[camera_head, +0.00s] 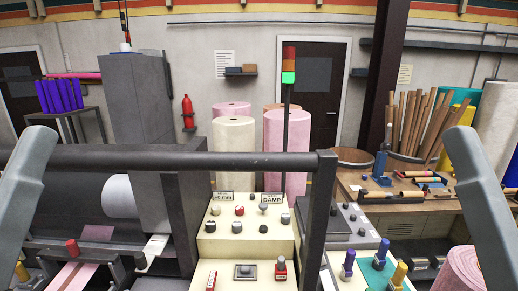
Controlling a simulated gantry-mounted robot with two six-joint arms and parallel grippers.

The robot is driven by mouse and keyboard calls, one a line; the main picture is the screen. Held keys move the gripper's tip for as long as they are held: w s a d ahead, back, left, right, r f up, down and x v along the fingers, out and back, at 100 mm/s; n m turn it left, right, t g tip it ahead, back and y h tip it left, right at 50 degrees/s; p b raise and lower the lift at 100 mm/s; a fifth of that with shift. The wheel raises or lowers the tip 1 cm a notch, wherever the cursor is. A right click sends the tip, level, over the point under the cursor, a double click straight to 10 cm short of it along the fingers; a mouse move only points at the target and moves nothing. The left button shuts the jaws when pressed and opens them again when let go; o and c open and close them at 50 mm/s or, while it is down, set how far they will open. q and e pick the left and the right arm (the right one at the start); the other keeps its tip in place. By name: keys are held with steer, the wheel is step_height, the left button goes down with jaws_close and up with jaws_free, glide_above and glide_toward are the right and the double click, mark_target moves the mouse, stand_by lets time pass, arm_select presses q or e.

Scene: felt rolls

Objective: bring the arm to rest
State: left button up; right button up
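A grey link of my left arm (24,182) stands upright and slanted at the left edge. A matching link of my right arm (482,195) slants down at the right edge. Both are cut off by the picture's edges. Neither gripper shows, so I cannot see whether they are open or hold anything.
A dark rail (180,160) runs across in front of me. Below it is a cream control panel (245,243) with knobs and signs. A machine with a pale roll (118,196) is left. A wooden workbench (425,204) with tools is right. Felt rolls (234,150) stand behind.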

step_height(320, 180, up, 29)
steer(key=p, duration=2.5)
step_height(320, 180, down, 61)
steer(key=b, duration=6)
steer(key=shift+f+b, duration=0.15)
steer(key=shift+b, duration=0.2)
step_height(320, 180, up, 61)
steer(key=p, duration=6.1)
